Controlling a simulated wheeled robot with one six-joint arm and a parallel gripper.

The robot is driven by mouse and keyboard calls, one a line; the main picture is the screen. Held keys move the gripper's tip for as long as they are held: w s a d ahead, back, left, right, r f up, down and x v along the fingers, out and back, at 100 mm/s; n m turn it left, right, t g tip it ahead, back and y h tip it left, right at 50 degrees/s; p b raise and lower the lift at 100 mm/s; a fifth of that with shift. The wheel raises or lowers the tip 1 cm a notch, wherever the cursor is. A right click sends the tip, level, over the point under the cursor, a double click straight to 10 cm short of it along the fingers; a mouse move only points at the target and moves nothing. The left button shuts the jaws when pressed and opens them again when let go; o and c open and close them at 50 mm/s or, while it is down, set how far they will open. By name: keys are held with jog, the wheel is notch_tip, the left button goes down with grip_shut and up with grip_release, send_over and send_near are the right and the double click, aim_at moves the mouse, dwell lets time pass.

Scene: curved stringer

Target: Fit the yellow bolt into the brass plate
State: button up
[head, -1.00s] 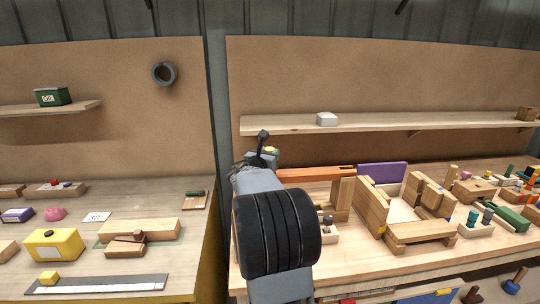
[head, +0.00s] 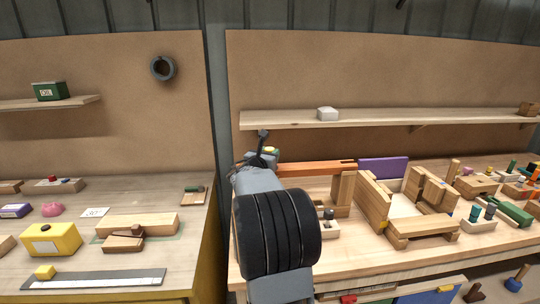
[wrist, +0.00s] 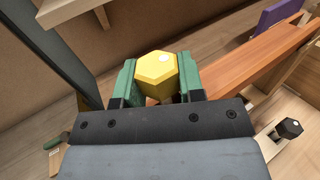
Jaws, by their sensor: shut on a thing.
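My gripper (wrist: 157,82) is shut on the yellow bolt (wrist: 157,67). The bolt's hexagonal head with a small white spot fills the space between the green fingers, and its shank is hidden below. In the head view my gripper (head: 264,157) is at the left end of a long orange-brown bar (head: 315,169), and a bit of the yellow bolt (head: 270,150) shows on top. In the wrist view the bar (wrist: 250,75) runs from behind the right finger towards the upper right. I cannot make out the brass plate; the gripper and bolt hide what is under them.
A wooden frame of blocks (head: 375,203) and a purple board (head: 383,168) stand right of the bar. A small holder with dark pegs (head: 326,230) is in front. A shelf (head: 375,119) runs behind. A gap separates the left bench (head: 195,225) from the right one.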

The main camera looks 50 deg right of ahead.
jog(key=shift+f+b, duration=1.05)
jog(key=shift+f, duration=0.05)
jog(key=shift+s+f+b, duration=0.15)
jog(key=shift+f+b, duration=0.3)
jog(key=shift+f, duration=0.25)
jog(key=shift+r, duration=0.25)
jog(key=shift+r+p, duration=2.2)
jog(key=shift+r, duration=0.7)
jog(key=shift+b, duration=0.55)
jog(key=shift+f+b, duration=2.15)
jog(key=shift+f, duration=0.1)
jog(key=shift+f, duration=0.15)
